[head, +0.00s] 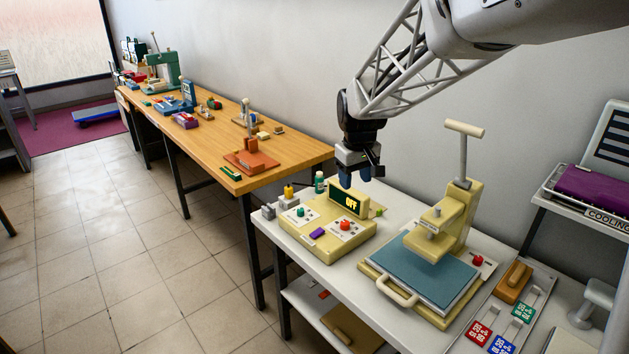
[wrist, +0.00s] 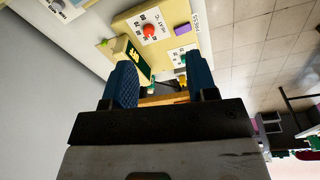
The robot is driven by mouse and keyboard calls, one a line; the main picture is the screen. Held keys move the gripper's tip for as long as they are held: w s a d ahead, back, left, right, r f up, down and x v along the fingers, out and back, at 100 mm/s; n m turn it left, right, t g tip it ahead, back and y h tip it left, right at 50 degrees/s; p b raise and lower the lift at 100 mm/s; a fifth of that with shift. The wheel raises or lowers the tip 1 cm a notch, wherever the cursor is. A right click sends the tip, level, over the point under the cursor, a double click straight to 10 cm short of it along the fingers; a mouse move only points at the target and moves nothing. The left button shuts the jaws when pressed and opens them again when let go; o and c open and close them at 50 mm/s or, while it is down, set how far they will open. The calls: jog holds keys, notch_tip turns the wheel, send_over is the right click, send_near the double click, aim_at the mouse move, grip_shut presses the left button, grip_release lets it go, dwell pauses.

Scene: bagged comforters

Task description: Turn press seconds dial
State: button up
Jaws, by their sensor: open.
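A cream control box (head: 318,241) stands at the left of the white table. It carries a green dial (head: 300,212) on a white label plate at its left, and a red dial (head: 345,225) on a plate at its right. In the wrist view the red dial (wrist: 149,31) sits on a plate marked HEAT, and the green dial (wrist: 183,57) shows beyond my fingers; its lettering is too small to read. My gripper (head: 356,178) is open and empty, above and behind the box, apart from both dials. Its two blue fingers (wrist: 160,75) show in the wrist view.
A lit display (head: 347,202) on the box reads OFF, and a purple button (head: 317,233) sits at its front. A heat press (head: 440,235) with a tall T-handle stands right of the box. Small bottles (head: 320,183) stand behind the box. A wooden table (head: 290,150) lies beyond.

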jog(key=w+a+f+n, duration=0.2)
jog(key=w+a+f, duration=0.6)
jog(key=w, duration=0.4)
jog(key=n, duration=0.2)
send_over(300, 209)
jog(key=shift+g, duration=0.4)
jog(key=f, duration=0.9)
jog(key=shift+s, duration=0.2)
jog(key=shift+f, duration=3.9)
jog(key=c, duration=0.9)
jog(key=shift+c, duration=0.2)
